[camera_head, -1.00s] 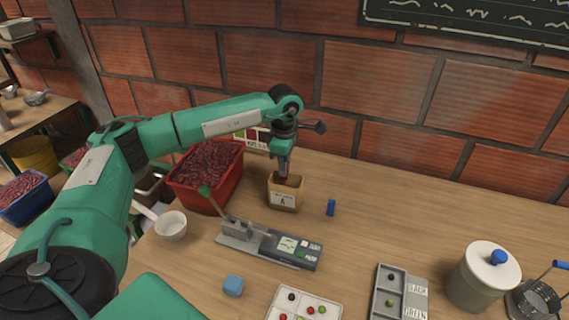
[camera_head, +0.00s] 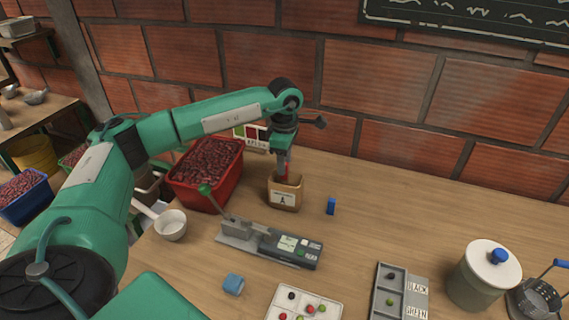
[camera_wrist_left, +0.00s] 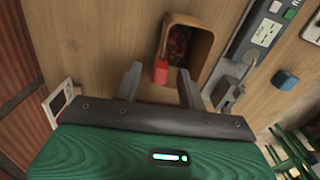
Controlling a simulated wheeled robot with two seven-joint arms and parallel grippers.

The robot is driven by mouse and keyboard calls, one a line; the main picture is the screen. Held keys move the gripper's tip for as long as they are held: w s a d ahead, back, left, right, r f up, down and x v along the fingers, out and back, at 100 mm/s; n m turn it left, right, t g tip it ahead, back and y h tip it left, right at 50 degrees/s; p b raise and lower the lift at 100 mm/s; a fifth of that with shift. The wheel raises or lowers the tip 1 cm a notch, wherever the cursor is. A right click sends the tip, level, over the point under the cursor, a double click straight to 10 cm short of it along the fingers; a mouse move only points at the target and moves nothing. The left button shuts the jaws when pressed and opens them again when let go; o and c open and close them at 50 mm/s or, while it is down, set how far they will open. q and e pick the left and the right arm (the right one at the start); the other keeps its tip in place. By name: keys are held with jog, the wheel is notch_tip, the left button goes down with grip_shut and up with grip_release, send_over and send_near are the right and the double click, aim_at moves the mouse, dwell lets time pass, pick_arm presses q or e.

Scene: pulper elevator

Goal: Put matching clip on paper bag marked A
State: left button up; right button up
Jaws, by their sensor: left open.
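The brown paper bag (camera_head: 286,198) marked A stands upright and open on the table, with dark red contents showing inside in the left wrist view (camera_wrist_left: 205,57). A red clip (camera_wrist_left: 161,72) is at the bag's rim, between my open left fingers and apart from both. My left gripper (camera_head: 284,172) is over the back of the bag; its fingers (camera_wrist_left: 160,84) show best in the left wrist view. A blue clip (camera_head: 331,206) stands on the table right of the bag. My right gripper is not in view.
A red tub of cherries (camera_head: 205,170) stands left of the bag. A grey sealer-like device (camera_head: 265,243) and a white cup (camera_head: 171,225) are in front. A colour card (camera_head: 250,132) stands behind. The table's right middle is clear.

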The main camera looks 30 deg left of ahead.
pick_arm(q)
notch_tip(320, 180, up, 12)
jog(key=b, duration=0.1)
jog(key=shift+r, duration=0.25)
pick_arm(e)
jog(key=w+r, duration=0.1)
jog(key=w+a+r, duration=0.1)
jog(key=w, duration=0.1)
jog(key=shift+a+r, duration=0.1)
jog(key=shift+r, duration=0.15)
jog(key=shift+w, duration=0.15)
